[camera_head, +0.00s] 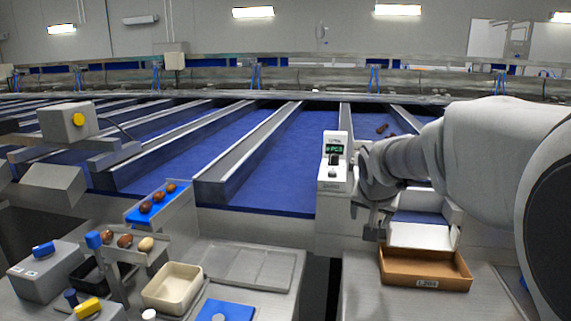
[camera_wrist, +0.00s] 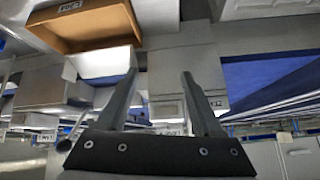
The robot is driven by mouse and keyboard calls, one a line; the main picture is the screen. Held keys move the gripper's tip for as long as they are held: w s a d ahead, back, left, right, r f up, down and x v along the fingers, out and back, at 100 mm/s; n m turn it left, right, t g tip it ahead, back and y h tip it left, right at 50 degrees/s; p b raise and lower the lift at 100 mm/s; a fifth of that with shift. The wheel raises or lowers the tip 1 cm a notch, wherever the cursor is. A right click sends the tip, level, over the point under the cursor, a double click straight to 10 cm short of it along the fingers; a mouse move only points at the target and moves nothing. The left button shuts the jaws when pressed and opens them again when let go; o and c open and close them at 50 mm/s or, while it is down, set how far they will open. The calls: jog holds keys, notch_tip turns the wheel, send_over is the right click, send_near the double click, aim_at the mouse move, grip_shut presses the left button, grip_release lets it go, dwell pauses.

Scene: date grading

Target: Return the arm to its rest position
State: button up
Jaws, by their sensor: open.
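My arm (camera_head: 480,150) reaches in from the right edge of the head view. My gripper (camera_head: 374,230) hangs downward at its end, just left of a brown open box and in front of the white box beside the blue lanes. In the wrist view my gripper (camera_wrist: 160,95) shows two grey fingers spread apart with nothing between them. The brown box (camera_head: 425,283) carries a small white label and stands on the grey worktop. It also shows in the wrist view (camera_wrist: 85,32).
A small device with a green display (camera_head: 333,160) stands left of my wrist. Dates lie on a blue tray (camera_head: 135,214) at left. A cream bin (camera_head: 172,288), a blue pad (camera_head: 225,309) and a grey box (camera_head: 42,272) stand at front left. Grey panels (camera_head: 245,265) lie flat between.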

jog(key=s+a+f+n+g+y, duration=0.1)
jog(key=s+a+n, duration=0.1)
jog(key=s, duration=1.2)
jog(key=s+a+f+n+g+y, duration=0.1)
jog(key=s+a+n, duration=0.15)
jog(key=s, duration=1.15)
notch_tip(320, 180, up, 14)
jog(key=p, duration=1.4)
jog(key=shift+s+d+p, duration=0.15)
jog(key=shift+s+p, duration=0.05)
jog(key=shift+p, duration=0.2)
